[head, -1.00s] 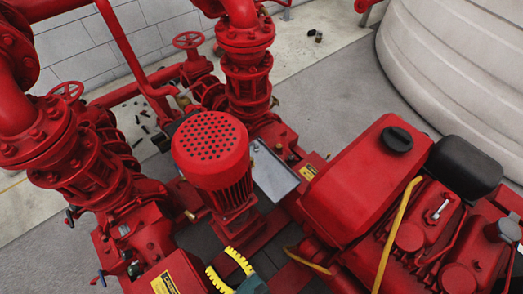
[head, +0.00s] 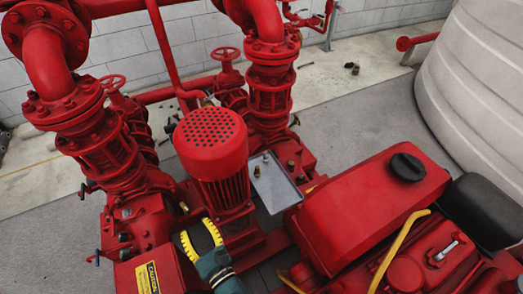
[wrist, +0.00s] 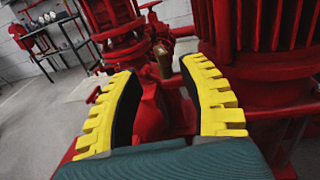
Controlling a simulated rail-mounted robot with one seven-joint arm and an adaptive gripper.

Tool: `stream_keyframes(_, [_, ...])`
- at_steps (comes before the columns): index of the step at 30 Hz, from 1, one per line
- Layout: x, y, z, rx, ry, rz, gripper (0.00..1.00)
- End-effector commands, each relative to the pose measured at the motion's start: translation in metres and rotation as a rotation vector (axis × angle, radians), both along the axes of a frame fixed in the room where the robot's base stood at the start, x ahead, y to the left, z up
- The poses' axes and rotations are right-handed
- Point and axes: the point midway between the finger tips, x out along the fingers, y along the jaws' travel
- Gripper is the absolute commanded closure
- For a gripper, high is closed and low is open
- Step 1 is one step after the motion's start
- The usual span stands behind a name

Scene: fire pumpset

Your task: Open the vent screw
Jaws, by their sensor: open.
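My gripper (head: 199,238) is open and empty, with yellow ribbed fingers, just in front of the red vertical motor (head: 212,150) in the head view. In the wrist view my gripper (wrist: 158,72) has its two fingers spread to either side of a red pump casing (wrist: 165,110). A small brass fitting (wrist: 162,60) stands beyond the fingertips between them, apart from both. A small brass fitting also shows left of the motor in the head view (head: 183,207). I cannot tell for sure whether it is the vent screw.
The finned motor housing (wrist: 262,50) is close on the right in the wrist view. A grey metal tray (head: 280,196) with small brass parts lies right of the motor. Red flanged pipes (head: 75,110) rise at left. A large engine block (head: 365,205) fills the right.

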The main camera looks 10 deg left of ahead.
Motion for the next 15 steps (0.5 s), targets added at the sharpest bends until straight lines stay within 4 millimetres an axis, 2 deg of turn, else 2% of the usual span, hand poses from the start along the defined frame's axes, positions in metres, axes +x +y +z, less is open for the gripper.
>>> stream_keyframes(1, [0.008, 0.01, 0.001, 0.002, -0.001, 0.004, 0.58])
stream_keyframes(11, [0.055, 0.066, 0.001, 0.001, -0.002, 0.002, 0.58])
stream_keyframes(15, [0.051, 0.065, 0.007, -0.003, 0.005, -0.113, 0.58])
